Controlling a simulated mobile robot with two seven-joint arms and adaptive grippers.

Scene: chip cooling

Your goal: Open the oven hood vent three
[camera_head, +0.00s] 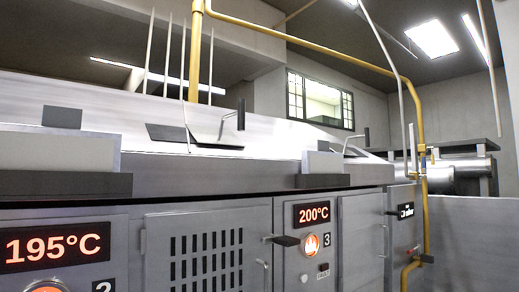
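A long metal oven hood (60,100) slopes across the view above the oven fronts. A flat vent plate (214,137) with dark panels lies on the slope, with an upright dark-gripped handle (241,115) at its right. Farther right is another small vent plate (350,152) with a similar dark-tipped handle (367,138). No number shows on either vent; the number 3 label (327,239) is on the oven panel below, beside a 200°C display (313,214). I cannot tell how far either vent is open. Neither gripper is in view.
A 195°C display (54,247) is on the left oven panel. A slotted oven door (205,250) is between the panels, and a dark lever (286,240) sticks out near the 200°C panel. A yellow pipe (421,120) runs overhead and down the right side.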

